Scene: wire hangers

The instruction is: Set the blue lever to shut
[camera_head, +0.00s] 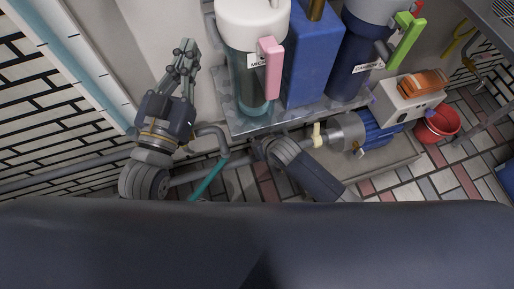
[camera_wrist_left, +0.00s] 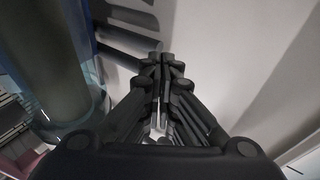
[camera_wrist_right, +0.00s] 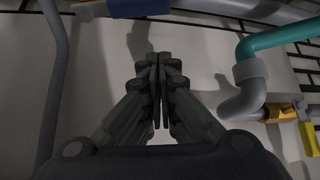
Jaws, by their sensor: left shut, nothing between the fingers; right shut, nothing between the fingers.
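I cannot make out a blue lever in any view. In the head view my left gripper (camera_head: 184,50) is shut and empty, raised beside the wall, left of the clear tank with the pink handle (camera_head: 271,68). In the left wrist view its fingers (camera_wrist_left: 166,58) are together in front of a pale wall. My right gripper shows in the right wrist view (camera_wrist_right: 158,58), shut and empty, low near pipes. In the head view only part of my right arm shows; its gripper is hidden.
A blue tank (camera_head: 312,55) and a green handle (camera_head: 404,42) stand to the right. A cream handle (camera_head: 317,134) sits near a blue motor (camera_head: 378,131). A teal pipe (camera_wrist_right: 280,38) and a yellow handle (camera_wrist_right: 309,139) are right of my right gripper. A red bucket (camera_head: 440,122) stands right.

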